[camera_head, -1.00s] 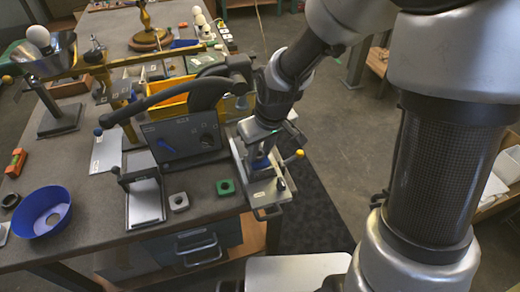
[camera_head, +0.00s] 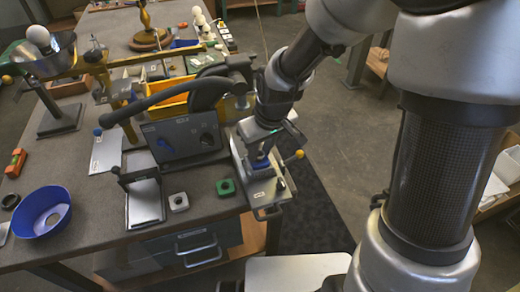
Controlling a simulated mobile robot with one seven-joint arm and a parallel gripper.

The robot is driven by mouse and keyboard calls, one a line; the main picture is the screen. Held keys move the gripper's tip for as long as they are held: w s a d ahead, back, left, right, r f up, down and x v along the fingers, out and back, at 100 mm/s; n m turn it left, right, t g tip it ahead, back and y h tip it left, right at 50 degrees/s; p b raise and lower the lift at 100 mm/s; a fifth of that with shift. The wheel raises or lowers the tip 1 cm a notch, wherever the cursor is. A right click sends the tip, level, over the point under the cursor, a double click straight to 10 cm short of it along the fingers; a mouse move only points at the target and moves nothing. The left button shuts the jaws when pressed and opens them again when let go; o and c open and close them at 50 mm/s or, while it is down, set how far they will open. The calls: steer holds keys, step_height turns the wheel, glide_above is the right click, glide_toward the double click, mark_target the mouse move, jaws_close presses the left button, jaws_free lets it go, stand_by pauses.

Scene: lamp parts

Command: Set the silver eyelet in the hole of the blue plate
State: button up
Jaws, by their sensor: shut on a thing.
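My gripper (camera_head: 259,156) points down over a small metal fixture at the right edge of the bench. Its jaws are shut, but what they hold is too small and too hidden to make out. A small blue piece (camera_head: 259,163), possibly the blue plate, shows right under my gripper, within the fixture. Its hole cannot be seen. The silver eyelet cannot be made out; the gripper's fingers and wrist hide that spot. I cannot tell whether the held thing touches the blue piece.
The fixture has a lever with a yellow knob (camera_head: 299,154) on its right. A green block (camera_head: 225,187) and a grey block (camera_head: 178,202) lie to its left. A dark upright panel (camera_head: 183,139) stands close behind. A blue bowl (camera_head: 42,212) sits at the far left.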

steer(key=o, duration=1.1)
steer(key=p+v, duration=0.2)
steer(key=v, duration=1.5)
steer(key=shift+s+d+r+p, duration=0.1)
steer(key=shift+s+r+p, duration=0.1)
steer(key=shift+p, duration=0.1)
